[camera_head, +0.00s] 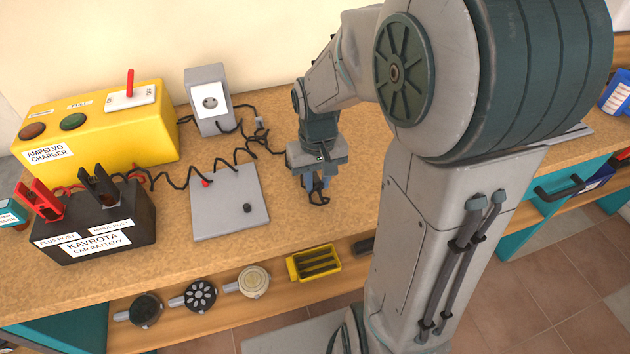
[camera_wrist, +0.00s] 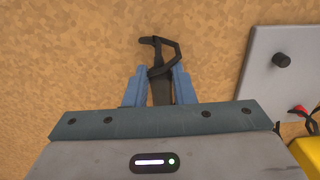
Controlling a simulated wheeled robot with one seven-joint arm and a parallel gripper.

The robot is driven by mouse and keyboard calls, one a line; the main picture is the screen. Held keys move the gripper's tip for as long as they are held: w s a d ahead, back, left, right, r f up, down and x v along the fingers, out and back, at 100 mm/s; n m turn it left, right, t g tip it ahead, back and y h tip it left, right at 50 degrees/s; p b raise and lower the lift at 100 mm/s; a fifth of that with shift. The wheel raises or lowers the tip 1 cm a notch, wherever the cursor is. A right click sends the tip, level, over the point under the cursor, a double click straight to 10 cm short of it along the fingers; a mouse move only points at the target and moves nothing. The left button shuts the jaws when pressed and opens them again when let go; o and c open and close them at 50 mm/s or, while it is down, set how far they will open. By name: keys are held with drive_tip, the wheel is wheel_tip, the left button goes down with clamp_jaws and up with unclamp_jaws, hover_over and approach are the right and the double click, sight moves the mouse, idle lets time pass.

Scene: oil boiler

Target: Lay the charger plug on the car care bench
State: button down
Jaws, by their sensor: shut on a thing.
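My gripper (camera_head: 318,192) is shut on a black piece that I take for the charger plug (camera_head: 319,199). In the wrist view the plug (camera_wrist: 161,88) sits between the two blue fingertips, with a thin black bent loop around its far end. It is over the bench top (camera_head: 345,215); whether it touches the wood I cannot tell. A black cable (camera_head: 272,149) runs from the tangle near the socket box towards my gripper. The yellow charger (camera_head: 140,135) stands at the back left of the bench.
A grey plate (camera_head: 228,215) with a red and a black knob lies left of my gripper. A grey socket box (camera_head: 208,85) stands behind, its socket face empty. The car battery (camera_head: 125,215) carries red and black clamps. A lower shelf (camera_head: 215,315) holds several small items.

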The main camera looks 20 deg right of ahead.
drive_tip(key=shift+f, duration=1.2)
drive_tip(key=shift+f, duration=0.1)
drive_tip(key=shift+f, duration=0.15)
drive_tip(key=c, duration=1.2)
unclamp_jaws()
wheel_tip(320, 180, up, 12)
drive_tip(key=p, duration=0.1)
drive_tip(key=s+t, duration=0.2)
drive_tip(key=s, duration=0.8)
drive_tip(key=shift+a+f+t, duration=0.3)
drive_tip(key=shift+a+t, duration=0.1)
drive_tip(key=shift+a, duration=0.05)
